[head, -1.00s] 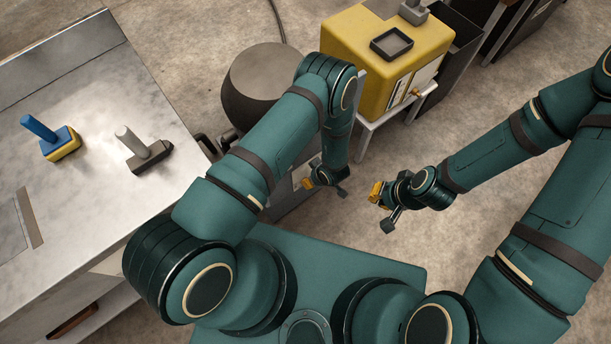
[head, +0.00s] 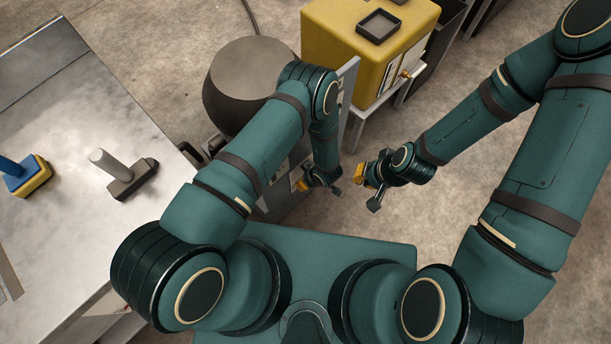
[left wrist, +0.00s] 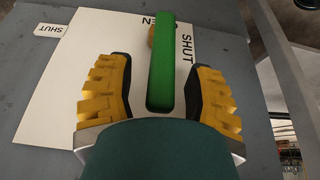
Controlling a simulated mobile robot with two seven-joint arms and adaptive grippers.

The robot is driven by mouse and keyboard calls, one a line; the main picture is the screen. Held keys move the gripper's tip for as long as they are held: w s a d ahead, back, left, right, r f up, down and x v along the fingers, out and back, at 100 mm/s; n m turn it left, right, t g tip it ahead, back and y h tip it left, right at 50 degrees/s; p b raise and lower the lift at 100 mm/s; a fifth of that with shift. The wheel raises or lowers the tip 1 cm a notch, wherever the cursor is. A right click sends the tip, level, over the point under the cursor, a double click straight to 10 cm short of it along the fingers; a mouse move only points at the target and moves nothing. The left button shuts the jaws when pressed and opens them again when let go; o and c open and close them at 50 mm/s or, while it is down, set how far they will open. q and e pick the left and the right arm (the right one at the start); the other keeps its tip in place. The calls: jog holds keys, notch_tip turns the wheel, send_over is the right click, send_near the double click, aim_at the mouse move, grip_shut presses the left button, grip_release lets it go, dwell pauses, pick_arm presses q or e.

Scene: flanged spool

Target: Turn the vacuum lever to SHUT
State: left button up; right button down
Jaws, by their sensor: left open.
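The vacuum lever is a green bar (left wrist: 162,65) in the left wrist view, on a white plate (left wrist: 80,70) fixed to a grey panel. A brass-coloured part shows beside its upper end. "SHUT" is printed right of the bar; "EN" of another word shows at the top, the rest hidden by the bar. My left gripper (left wrist: 160,98) is open, with its yellow pads on either side of the bar's near end and visible gaps between. In the head view my left gripper (head: 318,182) is beside the grey panel. My right gripper (head: 367,188) looks open and empty.
A small separate "SHUT" label (left wrist: 50,30) is at the panel's upper left. A dark round drum (head: 240,90) and a yellow box (head: 350,50) on a stand are beyond the panel. A metal table (head: 90,130) with two handled blocks is at left.

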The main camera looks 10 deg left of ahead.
pick_arm(q)
grip_shut()
dwell(0.6)
jog(key=shift+w+d+f+m+g+y, duration=0.25)
jog(key=shift+w+d+g+y, duration=0.3)
jog(key=shift+g, duration=0.25)
jog(key=shift+w+d+f+m+g+y, duration=0.2)
jog(key=shift+w+d+f+g+y, duration=0.1)
jog(key=shift+w+g+y, duration=0.4)
jog(key=shift+w+d+f+m+g+y, duration=0.25)
jog(key=shift+w+d+g+y, duration=0.2)
jog(key=shift+g+y, duration=0.35)
jog(key=shift+w+g, duration=0.15)
jog(key=shift+g, duration=0.15)
grip_release()
